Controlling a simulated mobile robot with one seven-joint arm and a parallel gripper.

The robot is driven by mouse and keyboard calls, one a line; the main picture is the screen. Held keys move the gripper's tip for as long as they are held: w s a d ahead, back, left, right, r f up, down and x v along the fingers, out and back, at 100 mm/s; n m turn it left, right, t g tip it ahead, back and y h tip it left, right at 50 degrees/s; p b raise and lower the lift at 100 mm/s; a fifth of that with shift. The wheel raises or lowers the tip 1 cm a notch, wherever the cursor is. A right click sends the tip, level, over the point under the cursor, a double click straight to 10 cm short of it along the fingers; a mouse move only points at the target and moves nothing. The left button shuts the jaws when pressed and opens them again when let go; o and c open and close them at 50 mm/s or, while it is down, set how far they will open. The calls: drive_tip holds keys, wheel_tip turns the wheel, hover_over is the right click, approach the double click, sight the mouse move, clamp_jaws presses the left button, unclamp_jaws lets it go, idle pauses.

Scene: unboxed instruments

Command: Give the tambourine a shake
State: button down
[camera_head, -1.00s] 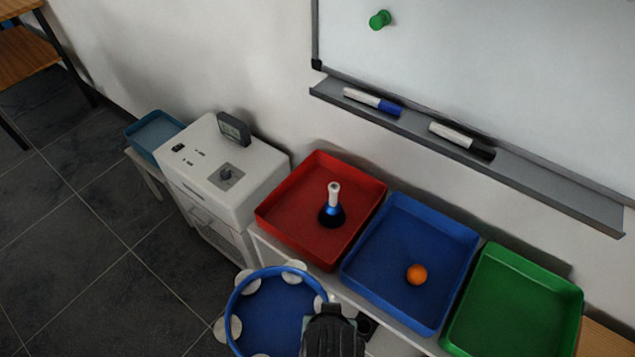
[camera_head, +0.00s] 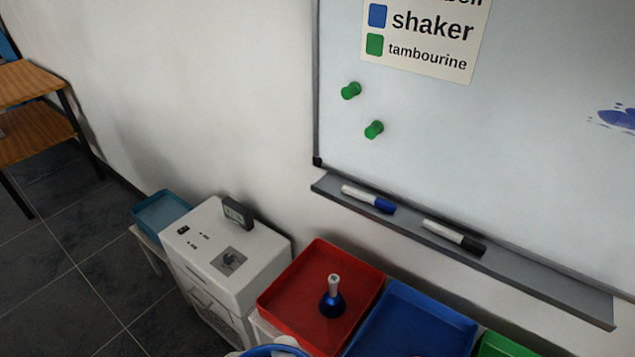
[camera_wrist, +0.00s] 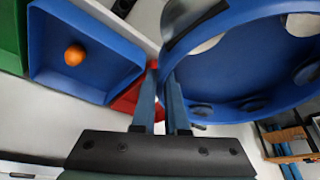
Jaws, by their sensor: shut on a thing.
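The blue tambourine (camera_wrist: 240,62) with pale jingles fills the upper right of the wrist view. My gripper (camera_wrist: 166,78) is shut on its rim and holds it. In the camera_head view only a sliver of the blue tambourine rim (camera_head: 275,350) shows at the bottom edge. My gripper is out of that view. A dark part in front hides some of the rim in the wrist view.
A red tray (camera_head: 290,312) holds a blue-and-white hand bell (camera_head: 332,303). A blue tray (camera_head: 400,325) holds an orange ball (camera_wrist: 74,55). A green tray (camera_head: 505,346) is at right. A white machine (camera_head: 225,270) stands left. A sign (camera_head: 425,45) pairs green with "tambourine".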

drive_tip(key=shift+w+a, duration=0.75)
drive_tip(key=shift+a, duration=0.3)
drive_tip(key=shift+s+d, duration=0.1)
drive_tip(key=shift+d, duration=0.1)
